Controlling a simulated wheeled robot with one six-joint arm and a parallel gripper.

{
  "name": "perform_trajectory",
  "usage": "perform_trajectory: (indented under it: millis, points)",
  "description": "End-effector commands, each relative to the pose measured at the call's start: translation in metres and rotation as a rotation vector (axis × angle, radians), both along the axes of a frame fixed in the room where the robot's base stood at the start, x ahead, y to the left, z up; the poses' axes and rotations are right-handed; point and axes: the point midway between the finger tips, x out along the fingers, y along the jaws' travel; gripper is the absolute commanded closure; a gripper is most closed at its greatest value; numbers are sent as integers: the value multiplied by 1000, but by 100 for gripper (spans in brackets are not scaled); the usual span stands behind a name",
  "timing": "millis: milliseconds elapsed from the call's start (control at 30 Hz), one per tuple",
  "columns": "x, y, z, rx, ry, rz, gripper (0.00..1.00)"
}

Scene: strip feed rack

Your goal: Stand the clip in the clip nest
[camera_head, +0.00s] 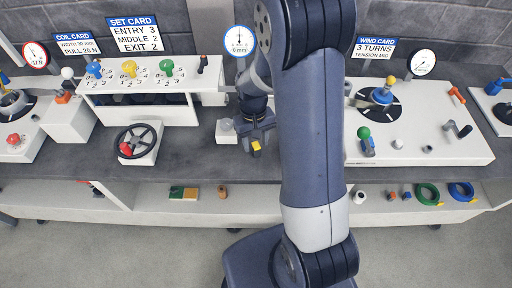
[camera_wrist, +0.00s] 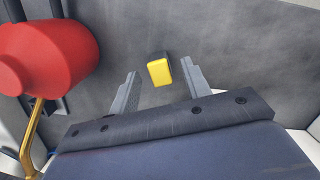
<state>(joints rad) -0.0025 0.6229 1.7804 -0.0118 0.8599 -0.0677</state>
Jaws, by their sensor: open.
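A small yellow and black block (camera_wrist: 160,72), which looks like the clip, shows in the wrist view on the dark grey bench top. My gripper (camera_wrist: 160,88) is open, with one finger on each side of the block and a visible gap to each. In the head view the yellow of the block (camera_head: 256,145) shows at my gripper (camera_head: 257,143), low over the bench's front part. A small white block (camera_head: 226,131) stands just left of my gripper; I cannot tell whether it is the clip nest.
A large red knob (camera_wrist: 45,55) on a brass-coloured rod is close at the left of the wrist view. A black handwheel (camera_head: 137,143) stands left of my gripper. A white winding panel (camera_head: 430,145) is to the right. A shelf (camera_head: 260,205) with small parts runs below.

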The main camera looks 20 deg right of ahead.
Motion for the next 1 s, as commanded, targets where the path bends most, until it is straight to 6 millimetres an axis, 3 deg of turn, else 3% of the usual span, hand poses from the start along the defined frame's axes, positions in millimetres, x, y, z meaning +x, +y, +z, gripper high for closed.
perform_trajectory:
  millis: [267, 833, 1000]
  points:
    - [0, 0, -4, 0, -1, 0, 55]
    - [0, 0, -4, 0, -1, 0, 100]
    - [0, 0, -4, 0, -1, 0, 100]
